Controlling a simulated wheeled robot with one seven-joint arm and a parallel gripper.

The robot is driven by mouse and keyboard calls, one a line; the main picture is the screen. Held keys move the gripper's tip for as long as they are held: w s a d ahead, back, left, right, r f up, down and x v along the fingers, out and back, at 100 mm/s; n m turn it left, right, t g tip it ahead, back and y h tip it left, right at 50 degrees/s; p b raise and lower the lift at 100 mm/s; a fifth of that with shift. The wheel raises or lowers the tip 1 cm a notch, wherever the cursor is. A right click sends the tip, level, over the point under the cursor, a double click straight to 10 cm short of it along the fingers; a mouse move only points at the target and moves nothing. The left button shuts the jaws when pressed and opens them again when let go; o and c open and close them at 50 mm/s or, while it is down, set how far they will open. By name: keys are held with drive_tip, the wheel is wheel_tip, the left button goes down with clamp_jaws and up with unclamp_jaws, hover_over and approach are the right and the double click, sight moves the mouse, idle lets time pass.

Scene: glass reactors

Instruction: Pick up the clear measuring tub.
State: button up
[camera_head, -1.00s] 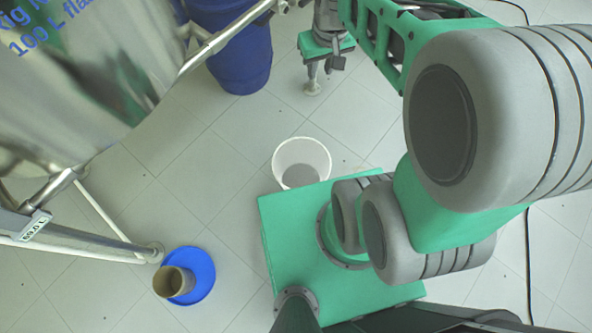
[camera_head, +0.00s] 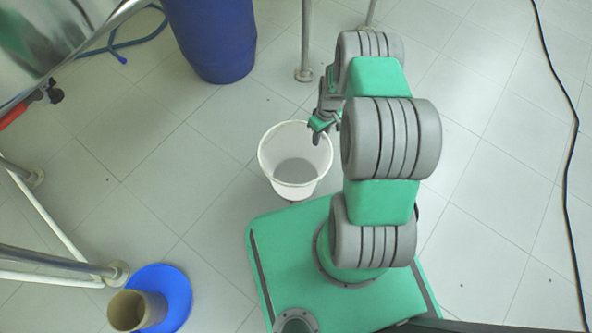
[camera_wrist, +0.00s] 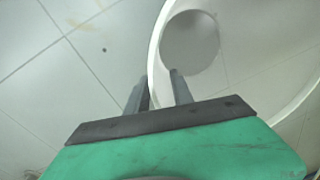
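The measuring tub (camera_head: 272,163) is a whitish, translucent bucket with a wide round rim and a grey-looking bottom. It stands upright on the tiled floor, just beyond my green base. My gripper (camera_head: 318,126) is at the tub's upper right rim in the head view, pointing down. In the wrist view the tub's wall (camera_wrist: 157,62) runs up to my gripper (camera_wrist: 160,82). The two fingers are apart, with the pale wall showing between them. I cannot tell whether either finger touches it.
A blue drum (camera_head: 212,40) stands behind the tub. A blue disc (camera_head: 176,300) with a brown cylinder (camera_head: 128,311) is at lower left. Metal frame legs (camera_head: 306,40) stand behind and at left. A black cable (camera_head: 566,150) lies at right. Floor left of the tub is clear.

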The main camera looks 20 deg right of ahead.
wheel_tip(320, 180, down, 2)
drive_tip(key=shift+a+f, duration=0.1)
drive_tip(key=shift+f, duration=0.15)
drive_tip(key=shift+r, duration=0.1)
clamp_jaws()
idle(1.1)
